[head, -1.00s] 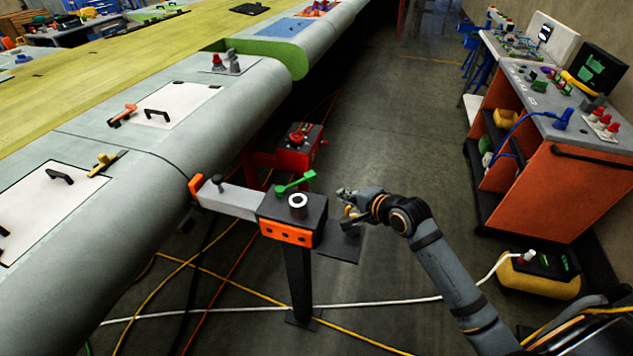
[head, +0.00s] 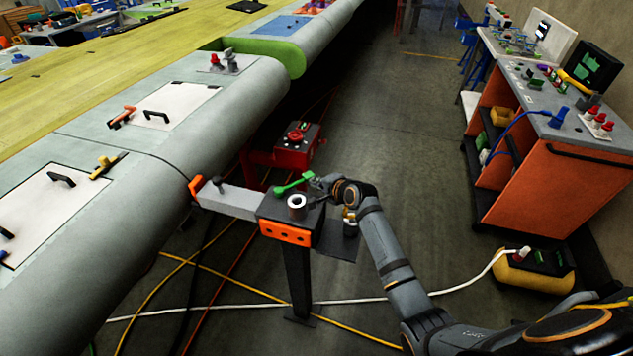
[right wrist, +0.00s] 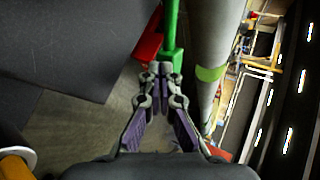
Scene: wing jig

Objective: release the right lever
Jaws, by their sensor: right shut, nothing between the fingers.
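The green lever (head: 293,184) sits on top of the dark jig post box (head: 318,222) with an orange front. The lever's handle end points right, toward my right gripper (head: 318,184). In the right wrist view the green lever (right wrist: 173,35) runs up from the fingertips of my right gripper (right wrist: 162,72). The fingers are shut with nothing between them, and their tips are at or very near the lever's end; I cannot tell if they touch. My left gripper is not in view.
A grey arm (head: 235,200) with an orange pad reaches from the post to the wing edge (head: 150,200). A red stand (head: 292,150) is behind the post. An orange cart (head: 540,170) stands right. Cables cross the floor.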

